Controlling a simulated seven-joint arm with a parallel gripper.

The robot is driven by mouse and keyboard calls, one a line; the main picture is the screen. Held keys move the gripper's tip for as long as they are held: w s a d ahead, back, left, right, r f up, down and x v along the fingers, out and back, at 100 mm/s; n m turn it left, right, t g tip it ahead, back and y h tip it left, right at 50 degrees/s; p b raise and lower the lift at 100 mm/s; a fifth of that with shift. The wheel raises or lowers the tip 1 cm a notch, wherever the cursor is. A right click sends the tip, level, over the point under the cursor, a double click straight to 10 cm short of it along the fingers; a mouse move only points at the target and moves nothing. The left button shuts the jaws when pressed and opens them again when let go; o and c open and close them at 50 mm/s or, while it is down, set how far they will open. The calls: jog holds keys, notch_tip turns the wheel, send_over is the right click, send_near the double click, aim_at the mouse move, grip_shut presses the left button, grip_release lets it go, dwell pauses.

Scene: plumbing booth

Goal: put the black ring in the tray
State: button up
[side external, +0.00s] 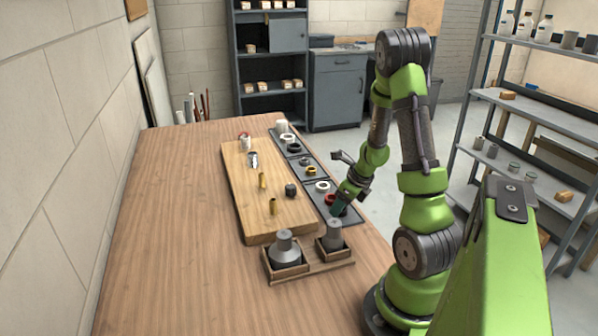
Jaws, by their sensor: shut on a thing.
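I cannot tell whether this thing touches the tray. A red ring (330,200) lies just left of my gripper, and a white ring (322,186) lies a little farther back. Another black ring (294,148) lies in the far part of the tray row, near a white ring (287,138).
A wooden board (245,195) with brass and metal fittings lies left of the trays. A wooden holder (303,270) with two grey stepped parts stands close in front. A brass-coloured ring (310,170) lies in the middle tray. The table's left side is clear.

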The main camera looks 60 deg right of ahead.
jog(key=shift+f, duration=0.15)
jog(key=o, duration=1)
jog(key=d+v, duration=0.1)
jog(key=v, duration=1.1)
jog(key=w+a+r+n+t+y, duration=0.1)
jog(key=w+a+r+n, duration=0.3)
jog(key=a+n, duration=0.5)
jog(key=w+a+r+n+t+y, duration=0.1)
jog(key=w+a+r+n, duration=0.35)
jog(key=a+n, duration=0.5)
jog(key=s+a+r+n, duration=0.1)
jog(key=a+n, duration=0.3)
jog(key=n, duration=0.1)
jog(key=s+a+r+n, duration=0.1)
jog(key=a+r+n, duration=0.1)
jog(key=a+n, duration=0.2)
jog(key=s+a+r+n, duration=0.1)
jog(key=s+a+n, duration=0.1)
jog(key=a+n, duration=0.3)
jog(key=shift+r+n+t+y, duration=0.15)
jog(key=shift+n+t+y, duration=0.2)
jog(key=shift+n, duration=0.3)
